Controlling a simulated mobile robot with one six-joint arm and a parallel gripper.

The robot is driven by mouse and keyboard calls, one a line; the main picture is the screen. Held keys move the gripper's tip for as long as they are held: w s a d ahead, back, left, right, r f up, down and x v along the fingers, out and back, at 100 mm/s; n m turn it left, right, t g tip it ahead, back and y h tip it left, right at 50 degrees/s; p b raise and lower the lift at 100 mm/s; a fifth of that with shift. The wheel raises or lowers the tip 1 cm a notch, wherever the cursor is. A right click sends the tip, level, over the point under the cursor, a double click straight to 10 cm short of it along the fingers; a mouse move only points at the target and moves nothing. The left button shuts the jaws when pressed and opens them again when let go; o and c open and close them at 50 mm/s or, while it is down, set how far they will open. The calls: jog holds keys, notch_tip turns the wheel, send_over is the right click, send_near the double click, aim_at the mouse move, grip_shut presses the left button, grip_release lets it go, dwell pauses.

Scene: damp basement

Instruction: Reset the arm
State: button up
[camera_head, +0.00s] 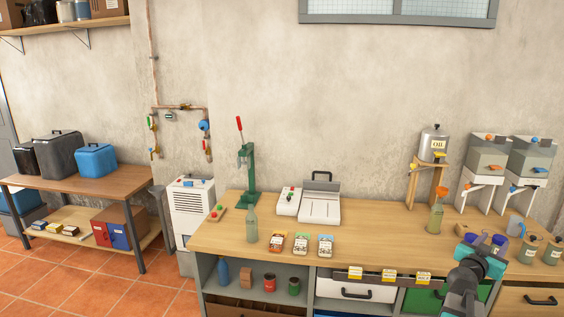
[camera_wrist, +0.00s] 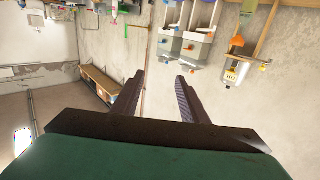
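My gripper (camera_head: 490,241) is at the lower right of the head view, at the end of my dark and teal arm, over the right part of the wooden workbench (camera_head: 370,228). In the wrist view its two dark fingers (camera_wrist: 163,78) stand apart with nothing between them, so it is open and empty. The wrist view looks upside down, with the bench things hanging from its top edge. My arm hides part of the bench's right side.
Near my gripper are small jars (camera_head: 527,249), a grey-white dispenser (camera_head: 487,160) and an oil can (camera_head: 433,144) on a wooden stand. A green bottle (camera_head: 252,224), a green press (camera_head: 249,170) and seed-like packets (camera_head: 300,243) are farther left. The bench middle is mostly clear.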

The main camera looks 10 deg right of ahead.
jog(key=w+a+f+n+t+y+b, duration=0.1)
jog(key=w+a+f+n+y, duration=0.15)
jog(key=w+a+f, duration=0.45)
jog(key=w+a+f+n+t+y+b, duration=0.1)
jog(key=w+a+f+n+y+b, duration=0.15)
jog(key=a+f, duration=0.75)
jog(key=w+a+f+n+t+y+b, duration=0.1)
jog(key=w+a+f+n+t+y, duration=0.2)
jog(key=a+f, duration=0.55)
jog(key=s+a+f+n+g+y+b, duration=0.15)
jog(key=a+f+n+y, duration=0.5)
jog(key=a+f, duration=1.65)
jog(key=s+a+f+n+g+y+b, duration=0.3)
jog(key=s+a+f+g, duration=0.5)
jog(key=s+a+f, duration=0.9)
jog(key=s+d+m+g+h, duration=0.1)
jog(key=s+g, duration=0.4)
jog(key=s, duration=0.6)
jog(key=s+d+m+g+h, duration=0.1)
jog(key=s+d+m+g, duration=0.3)
jog(key=s, duration=0.8)
jog(key=shift+s+d+g, duration=0.2)
jog(key=shift+d+g, duration=0.15)
jog(key=shift+d, duration=0.45)
